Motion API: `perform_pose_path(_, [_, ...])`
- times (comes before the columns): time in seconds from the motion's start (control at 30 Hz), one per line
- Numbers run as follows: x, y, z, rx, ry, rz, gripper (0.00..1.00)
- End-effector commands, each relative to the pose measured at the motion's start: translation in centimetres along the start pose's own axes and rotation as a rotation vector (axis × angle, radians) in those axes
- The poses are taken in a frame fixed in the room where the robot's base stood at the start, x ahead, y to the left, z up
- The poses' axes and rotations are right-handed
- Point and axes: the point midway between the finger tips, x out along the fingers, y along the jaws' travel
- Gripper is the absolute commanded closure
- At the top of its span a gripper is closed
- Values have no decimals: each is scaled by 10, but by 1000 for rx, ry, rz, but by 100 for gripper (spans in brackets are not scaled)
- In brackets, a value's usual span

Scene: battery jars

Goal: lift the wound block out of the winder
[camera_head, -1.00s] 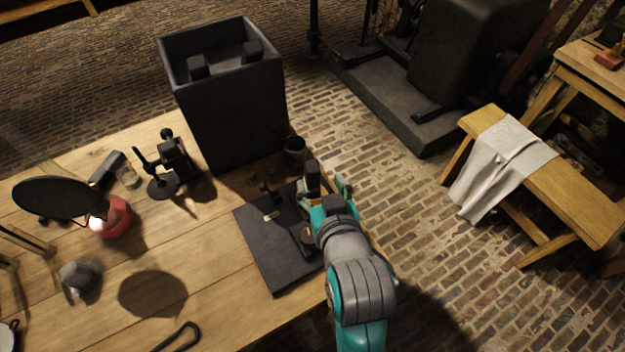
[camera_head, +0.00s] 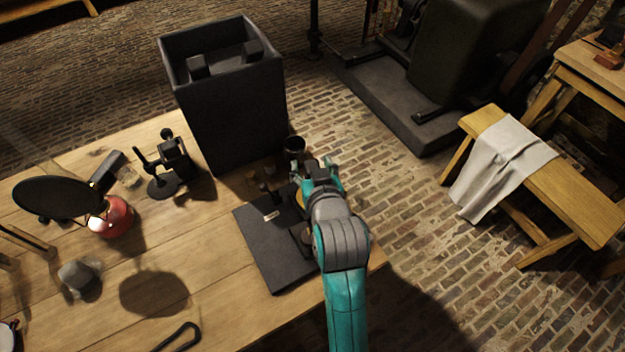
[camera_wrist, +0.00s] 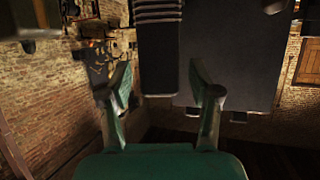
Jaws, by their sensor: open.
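The winder (camera_head: 271,264) appears to be the dark flat base with small upright parts on the near right corner of the wooden table. A small pale piece (camera_head: 271,215) lies on its base. My gripper (camera_head: 321,165) is over the right edge of the winder, and my arm hides part of it. In the wrist view, my gripper (camera_wrist: 160,85) is open, its two green fingers spread apart. A dark block with ribbed bands (camera_wrist: 158,45) shows between and beyond the fingertips; it may be the wound block. I cannot tell whether the fingers touch it. The wound block is not clear in the head view.
A tall dark open box (camera_head: 232,120) stands behind the winder. A small dark cup (camera_head: 294,146) stands near my gripper. A black stand (camera_head: 168,168), a red round object (camera_head: 112,216) and a dark disc (camera_head: 57,197) are to the left.

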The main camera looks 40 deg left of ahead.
Motion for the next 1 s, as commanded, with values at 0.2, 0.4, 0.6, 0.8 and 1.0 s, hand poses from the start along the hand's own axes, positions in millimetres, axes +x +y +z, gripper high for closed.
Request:
perform_pose_path(0.2, [0, 0, 0, 0, 0, 0, 75])
perform_pose_path(0.4, [0, 0, 0, 0, -1, 0, 100])
perform_pose_path(0.6, [0, 0, 0, 0, 1, 0, 100])
perform_pose_path(0.8, [-4, 0, -10, 0, 2, 0, 100])
perform_pose_path(1.0, [-18, 0, -44, 0, 6, 0, 100])
